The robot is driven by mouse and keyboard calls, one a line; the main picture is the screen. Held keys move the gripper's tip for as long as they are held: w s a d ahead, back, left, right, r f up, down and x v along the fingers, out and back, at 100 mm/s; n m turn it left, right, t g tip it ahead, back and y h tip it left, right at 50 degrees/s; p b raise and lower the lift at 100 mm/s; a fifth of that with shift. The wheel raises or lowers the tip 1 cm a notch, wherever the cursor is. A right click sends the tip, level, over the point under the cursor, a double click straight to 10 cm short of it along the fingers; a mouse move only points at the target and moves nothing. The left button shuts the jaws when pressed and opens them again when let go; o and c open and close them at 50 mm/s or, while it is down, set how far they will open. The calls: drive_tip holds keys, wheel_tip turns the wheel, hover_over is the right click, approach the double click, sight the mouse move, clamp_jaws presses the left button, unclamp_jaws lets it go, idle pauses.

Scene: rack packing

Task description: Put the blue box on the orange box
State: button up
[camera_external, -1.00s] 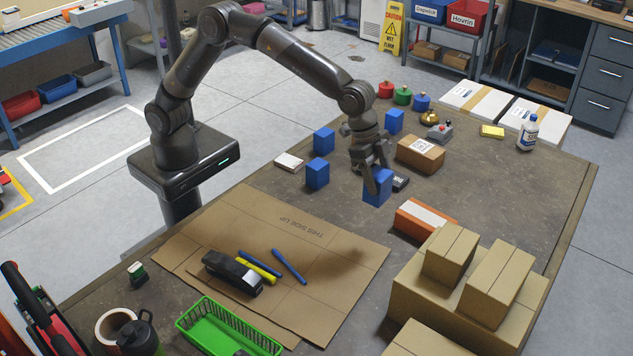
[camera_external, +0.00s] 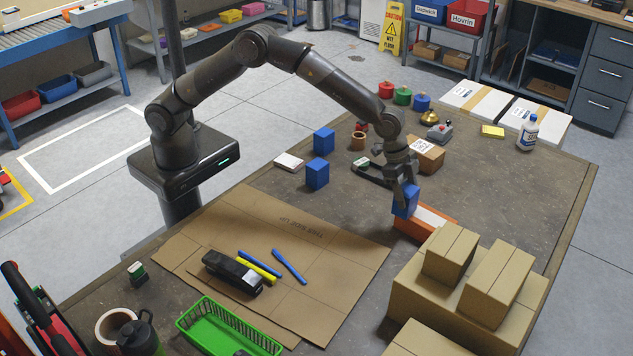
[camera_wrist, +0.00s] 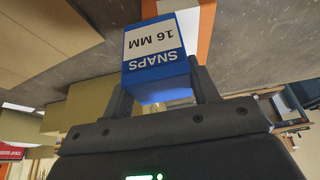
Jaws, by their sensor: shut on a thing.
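My gripper (camera_external: 406,190) is shut on a blue box (camera_external: 403,204), with a finger on each side of it. In the wrist view the blue box (camera_wrist: 158,77) shows a white label reading "SNAPS 16 MM" between the fingers. The orange box (camera_external: 426,223) has a white band and lies on the table just right of the held box. It also shows in the wrist view (camera_wrist: 206,25), beyond the blue box. The held box overlaps the orange box's left end in the external view; I cannot tell whether they touch.
Two more blue boxes (camera_external: 317,173) stand left of my arm. Stacked cardboard boxes (camera_external: 464,290) stand close in front of the orange box. A labelled cardboard box (camera_external: 426,155) is behind my gripper. A flat cardboard sheet (camera_external: 330,262) lies to the left.

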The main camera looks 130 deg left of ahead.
drive_tip(key=shift+f, duration=0.3)
drive_tip(key=o, duration=1.1)
drive_tip(key=shift+c, duration=0.2)
drive_tip(key=v, duration=1.2)
drive_tip(key=shift+r, duration=0.2)
drive_tip(key=s+d+r, duration=0.7)
drive_tip(key=s+d, duration=0.1)
drive_tip(key=s, duration=0.2)
drive_tip(key=s+d+r, duration=0.7)
drive_tip(key=s+d, duration=0.1)
drive_tip(key=s, duration=0.3)
drive_tip(key=s+d+f, duration=0.1)
drive_tip(key=s+d, duration=0.1)
drive_tip(key=s, duration=0.6)
drive_tip(key=s+d+f, duration=0.2)
drive_tip(key=s, duration=0.7)
drive_tip(key=s+d+f+t, duration=0.1)
drive_tip(key=s+d, duration=0.1)
drive_tip(key=s, duration=0.6)
drive_tip(key=shift+s+d+f, duration=0.25)
drive_tip(key=shift+f, duration=0.05)
